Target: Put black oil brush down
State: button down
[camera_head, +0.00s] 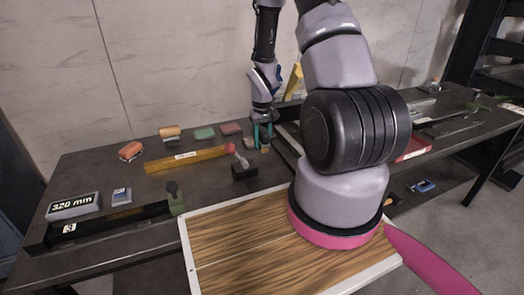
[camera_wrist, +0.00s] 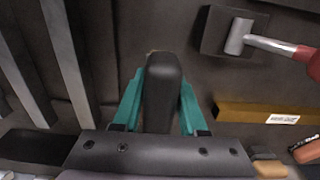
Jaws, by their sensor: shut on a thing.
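My gripper (camera_head: 263,134) has teal fingers and is low over the dark bench, near its back edge. In the wrist view my gripper (camera_wrist: 160,105) is shut on the black oil brush (camera_wrist: 162,92), with one finger on each side of its rounded dark handle. The brush points away from the wrist. Its lower end is hidden, so I cannot tell whether it touches the bench. In the head view the fingers hide most of the brush.
The bench (camera_head: 110,180) holds a yellow bar (camera_head: 188,159) and a black block (camera_head: 244,171) bearing a red-ended tool. Orange-topped blocks (camera_head: 131,151), a green block (camera_head: 205,133) and a maroon block (camera_head: 230,129) lie left of my gripper. Metal rails (camera_wrist: 68,60) show at left in the wrist view.

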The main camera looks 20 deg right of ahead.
aim_at(262, 150)
jog(key=shift+f, duration=2.05)
jog(key=shift+f, duration=0.15)
jog(key=shift+c, duration=2.2)
grip_release()
